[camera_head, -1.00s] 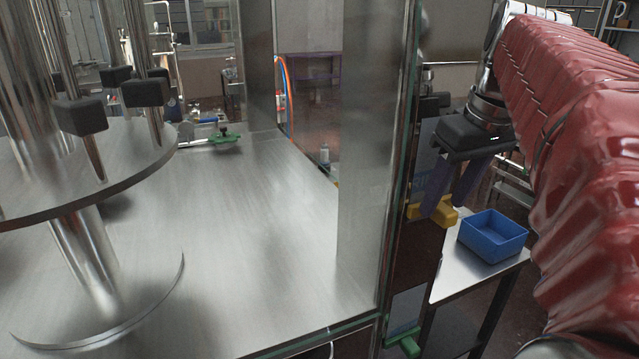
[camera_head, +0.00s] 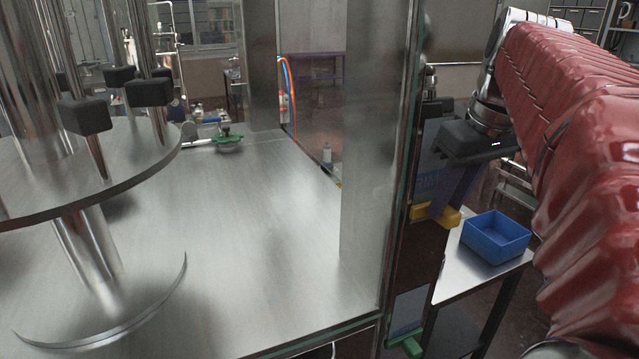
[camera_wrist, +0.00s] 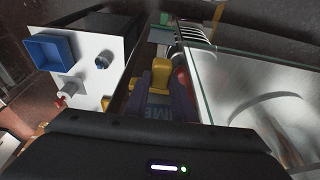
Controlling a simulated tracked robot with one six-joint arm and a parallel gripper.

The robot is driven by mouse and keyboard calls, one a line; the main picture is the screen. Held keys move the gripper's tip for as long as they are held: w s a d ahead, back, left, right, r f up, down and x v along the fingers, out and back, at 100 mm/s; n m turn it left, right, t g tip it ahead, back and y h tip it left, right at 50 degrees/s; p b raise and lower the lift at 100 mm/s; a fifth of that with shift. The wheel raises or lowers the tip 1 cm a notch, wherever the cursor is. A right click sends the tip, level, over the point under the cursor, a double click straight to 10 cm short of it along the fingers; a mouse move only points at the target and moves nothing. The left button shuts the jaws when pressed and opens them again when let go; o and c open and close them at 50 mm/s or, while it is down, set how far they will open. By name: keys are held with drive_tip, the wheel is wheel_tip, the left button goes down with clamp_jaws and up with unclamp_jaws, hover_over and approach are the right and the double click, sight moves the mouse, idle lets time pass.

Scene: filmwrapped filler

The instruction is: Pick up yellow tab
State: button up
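The yellow tab (camera_head: 447,217) sticks out beside the dark post at the edge of the glass-walled machine; my gripper hides part of it. In the wrist view the yellow tab (camera_wrist: 162,72) lies between and slightly beyond the fingertips. My gripper (camera_head: 446,200) points down at it, its purple fingers overlapping the tab in the head view. In the wrist view my gripper (camera_wrist: 161,88) has its two fingers apart, one on each side of the tab, with a gap visible. I cannot tell whether a finger touches it.
A blue bin (camera_head: 495,238) stands on a small metal side table (camera_head: 462,283) at the right. A green part (camera_head: 405,345) sits low on the post. The machine's glass edge (camera_head: 393,200) stands close to the left of my gripper.

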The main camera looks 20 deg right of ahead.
clamp_jaws()
drive_tip(key=shift+r, duration=0.1)
